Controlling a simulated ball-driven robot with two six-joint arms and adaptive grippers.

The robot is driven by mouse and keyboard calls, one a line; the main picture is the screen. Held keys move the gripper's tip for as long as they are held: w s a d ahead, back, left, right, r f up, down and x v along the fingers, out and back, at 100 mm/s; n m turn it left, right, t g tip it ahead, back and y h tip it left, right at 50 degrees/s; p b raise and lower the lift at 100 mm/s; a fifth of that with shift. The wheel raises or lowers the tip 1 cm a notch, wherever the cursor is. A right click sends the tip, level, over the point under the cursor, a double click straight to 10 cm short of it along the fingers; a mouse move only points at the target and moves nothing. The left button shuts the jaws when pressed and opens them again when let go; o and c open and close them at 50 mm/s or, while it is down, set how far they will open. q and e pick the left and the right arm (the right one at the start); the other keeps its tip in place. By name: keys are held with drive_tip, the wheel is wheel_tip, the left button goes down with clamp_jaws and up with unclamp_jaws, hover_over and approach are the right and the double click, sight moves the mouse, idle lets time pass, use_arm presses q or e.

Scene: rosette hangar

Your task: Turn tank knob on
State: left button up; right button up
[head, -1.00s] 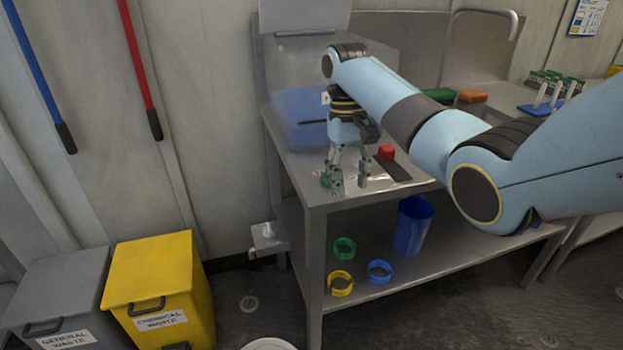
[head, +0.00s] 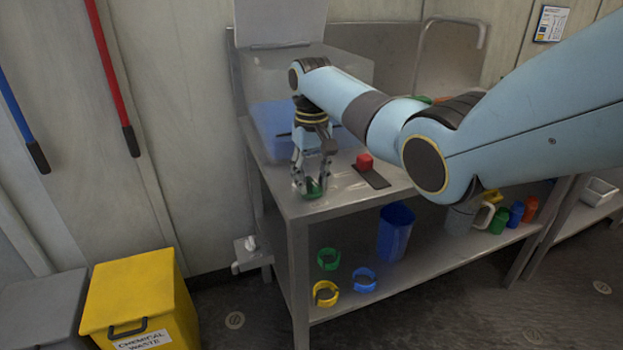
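A small round green knob-like piece (head: 316,188) sits on the steel bench top near its front left corner. My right gripper (head: 312,187) points down at it, its fingertips low around the piece and partly hiding it. The fingers stand apart, but I cannot tell whether they press on it. A translucent blue tank-like box (head: 272,128) stands just behind, partly covered by my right gripper. A red block (head: 365,161) sits at the end of a dark flat strip (head: 376,179), right of the gripper. My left gripper is not in view.
The lower shelf holds green (head: 328,258), yellow (head: 325,293) and blue rings (head: 365,279), a blue bin (head: 396,231), a jug (head: 462,217) and several bottles. A yellow waste bin (head: 140,290) stands at left. Floor between bin and bench is clear.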

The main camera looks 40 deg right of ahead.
drive_tip(key=shift+f, duration=0.1)
clamp_jaws()
idle(0.4)
drive_tip(key=shift+r+n+p, duration=0.2)
drive_tip(key=shift+n+p, duration=1.15)
drive_tip(key=shift+n, duration=0.15)
drive_tip(key=n+p, duration=0.1)
drive_tip(key=n, duration=0.2)
drive_tip(key=shift+n+p, duration=0.3)
drive_tip(key=shift+p, duration=0.1)
drive_tip(key=n+p, duration=0.1)
drive_tip(key=n, duration=0.4)
drive_tip(key=shift+f+p, duration=0.1)
drive_tip(key=shift+p, duration=0.2)
drive_tip(key=n, duration=0.6)
drive_tip(key=shift+w+p, duration=0.1)
drive_tip(key=shift+p, duration=0.25)
drive_tip(key=shift+n, duration=0.3)
